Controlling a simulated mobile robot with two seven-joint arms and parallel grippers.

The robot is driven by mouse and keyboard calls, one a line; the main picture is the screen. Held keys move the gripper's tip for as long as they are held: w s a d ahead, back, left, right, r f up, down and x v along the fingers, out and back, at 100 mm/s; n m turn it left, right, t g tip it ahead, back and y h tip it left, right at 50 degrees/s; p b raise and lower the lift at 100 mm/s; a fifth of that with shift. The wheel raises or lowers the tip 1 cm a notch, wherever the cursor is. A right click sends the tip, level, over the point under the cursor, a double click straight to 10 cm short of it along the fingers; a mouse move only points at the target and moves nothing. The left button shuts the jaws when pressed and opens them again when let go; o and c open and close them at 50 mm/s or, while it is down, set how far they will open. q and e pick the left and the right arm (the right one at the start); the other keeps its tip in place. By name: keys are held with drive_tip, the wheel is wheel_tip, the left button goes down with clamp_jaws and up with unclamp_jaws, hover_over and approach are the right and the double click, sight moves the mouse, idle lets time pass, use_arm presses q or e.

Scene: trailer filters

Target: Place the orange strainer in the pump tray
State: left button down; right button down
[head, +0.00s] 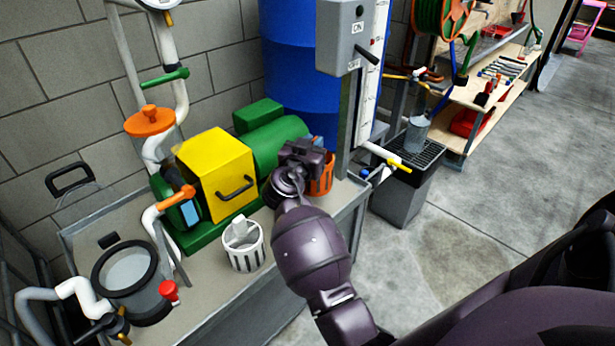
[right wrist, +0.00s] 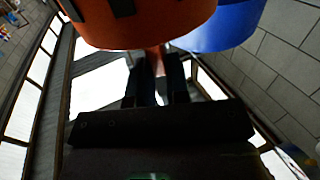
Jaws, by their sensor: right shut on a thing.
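The orange strainer (head: 322,176) is at the right end of the green and yellow pump (head: 222,172), partly hidden behind my right gripper (head: 304,156). In the right wrist view the orange strainer (right wrist: 150,22) fills the top, with dark slots in its wall. My right gripper (right wrist: 158,85) is shut on a narrow orange part below it. The grey pump tray (head: 200,318) lies under the pump. Whether the strainer touches the tray is hidden. My left gripper is not in view.
A white slotted strainer (head: 245,248) stands on the tray in front of the pump. A round black-rimmed pot (head: 124,268) and white pipes are at the left. A grey post with a switch box (head: 342,38) and a blue barrel (head: 300,75) stand close behind the gripper. A grey bin (head: 404,196) is at the right.

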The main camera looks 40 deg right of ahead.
wheel_tip(320, 180, down, 3)
drive_tip(key=shift+r, duration=0.15)
wheel_tip(320, 180, down, 5)
drive_tip(key=shift+b, duration=0.95)
drive_tip(key=shift+f, duration=0.45)
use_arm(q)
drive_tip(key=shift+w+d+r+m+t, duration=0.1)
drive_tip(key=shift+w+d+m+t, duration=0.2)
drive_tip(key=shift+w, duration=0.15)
